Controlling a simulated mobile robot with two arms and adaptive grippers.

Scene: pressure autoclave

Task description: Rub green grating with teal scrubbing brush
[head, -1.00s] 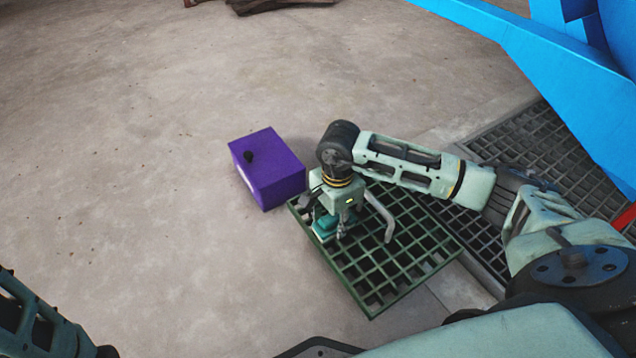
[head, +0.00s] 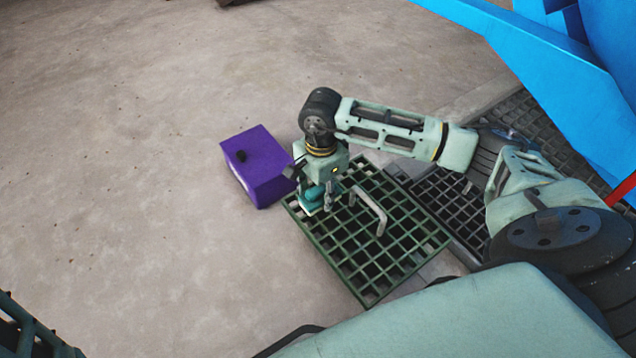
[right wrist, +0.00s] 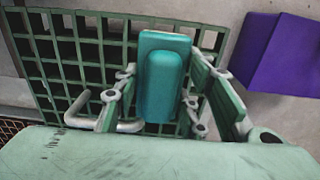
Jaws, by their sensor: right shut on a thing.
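The teal scrubbing brush (head: 313,197) is in my right gripper (head: 322,199), which points down with its fingers on both sides of the brush. In the right wrist view the brush (right wrist: 164,78) sits between the fingers of my right gripper (right wrist: 163,98). The green grating (head: 377,250) is a square lattice with a grey bar handle (head: 369,209). The brush is over the grating's upper left corner; I cannot tell whether its underside touches. The grating (right wrist: 65,72) lies beyond the brush in the wrist view. My left gripper is not in view; only a bit of arm shows at lower left.
A purple box (head: 257,168) with a dark knob stands on the floor just beyond the grating's left corner. Dark floor grating (head: 452,203) lies to the right, under a large blue structure (head: 540,75). The concrete floor at left is clear.

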